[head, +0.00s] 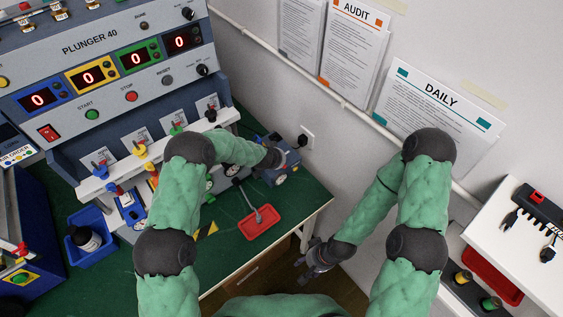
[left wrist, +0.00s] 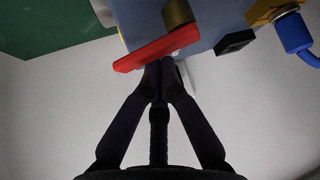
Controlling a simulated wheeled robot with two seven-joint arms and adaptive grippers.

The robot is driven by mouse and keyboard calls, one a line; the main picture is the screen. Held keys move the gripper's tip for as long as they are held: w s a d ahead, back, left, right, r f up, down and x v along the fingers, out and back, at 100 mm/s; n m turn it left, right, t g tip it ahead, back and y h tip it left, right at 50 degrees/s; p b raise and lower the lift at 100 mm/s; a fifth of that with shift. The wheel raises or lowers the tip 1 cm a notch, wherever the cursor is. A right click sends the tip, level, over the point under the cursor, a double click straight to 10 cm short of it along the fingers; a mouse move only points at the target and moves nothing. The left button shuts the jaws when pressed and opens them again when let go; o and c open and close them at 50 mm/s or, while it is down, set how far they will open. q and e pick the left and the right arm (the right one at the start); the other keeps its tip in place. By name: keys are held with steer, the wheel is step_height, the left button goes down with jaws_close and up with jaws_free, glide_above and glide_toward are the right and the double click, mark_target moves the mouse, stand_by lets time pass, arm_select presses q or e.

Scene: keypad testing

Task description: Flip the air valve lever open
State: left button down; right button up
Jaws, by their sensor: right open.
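The red valve lever (left wrist: 157,50) shows as a slanted bar in the left wrist view, below a brass fitting (left wrist: 178,12) on a blue-grey housing (left wrist: 215,20). My left gripper (left wrist: 163,62) has its two fingertips together at the lever's lower edge; I cannot tell whether they touch it. No gap shows between the tips. In the head view, my left gripper is at the blue unit (head: 284,176) on the bench's right side, and my own arm hides most of the lever area. My right gripper (head: 316,259) hangs open and empty, low beside the bench.
The green bench (head: 312,192) carries a red tray (head: 258,222) with a grey tool in it. The PLUNGER 40 panel (head: 100,70) stands behind at the left. A wall with a socket (head: 306,136) is close to the blue unit. A white shelf (head: 530,240) is at the right.

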arm_select(q)
steer(key=shift+s+a+f+m+g+h+b, duration=0.15)
steer(key=shift+m+b, duration=0.25)
steer(key=shift+b, duration=1.05)
steer(key=shift+s+d+f+m+g+h+b, duration=0.15)
steer(key=shift+m+g+h+b, duration=0.2)
steer(key=shift+b, duration=1.05)
steer(key=shift+r, duration=0.2)
steer(key=shift+a, duration=0.15)
steer(key=shift+w+a+b, duration=0.4)
steer(key=shift+a+b, duration=0.15)
steer(key=shift+a, duration=0.05)
steer(key=shift+r, duration=0.15)
steer(key=shift+s+a+r, duration=0.1)
steer(key=shift+a+r, duration=0.05)
steer(key=shift+r, duration=0.05)
steer(key=v, duration=1.1)
steer(key=shift+s, duration=0.25)
